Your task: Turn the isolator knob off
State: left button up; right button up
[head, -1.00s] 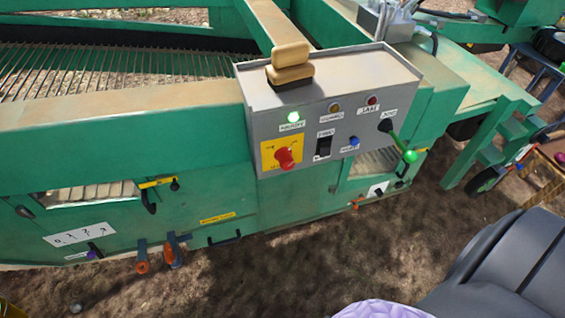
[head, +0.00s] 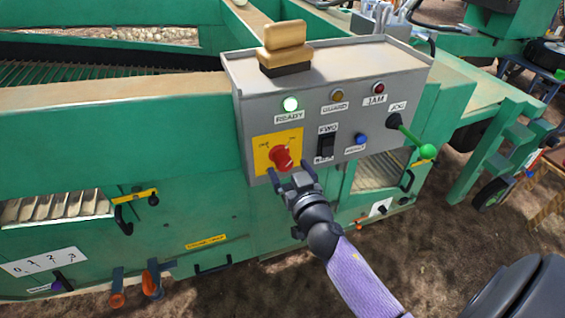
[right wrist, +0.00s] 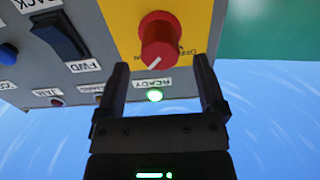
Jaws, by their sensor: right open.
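The red isolator knob (head: 281,158) sits on a yellow plate (head: 262,143) at the lower left of the grey control box. Its white pointer line shows in the right wrist view, on the red knob (right wrist: 158,40). My right gripper (head: 290,172) is just below and in front of the knob in the head view, open and empty. In the right wrist view its two fingers (right wrist: 160,75) stand apart, with the knob beyond their tips, roughly between them. I cannot tell whether they touch it. My left gripper is not in view.
The control box (head: 310,78) also bears a black rocker switch (head: 326,146), a blue button (head: 360,139), a green-tipped jog lever (head: 427,151) and a lit green READY lamp (head: 290,104). A wooden-looking block (head: 284,42) sits on top. Green machine panels surround the box.

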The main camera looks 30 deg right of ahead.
aim_at(286, 165)
jog(key=x, duration=0.4)
jog(key=shift+w, duration=0.15)
jog(key=shift+c, duration=0.3)
jog(key=shift+f, duration=0.1)
grip_shut()
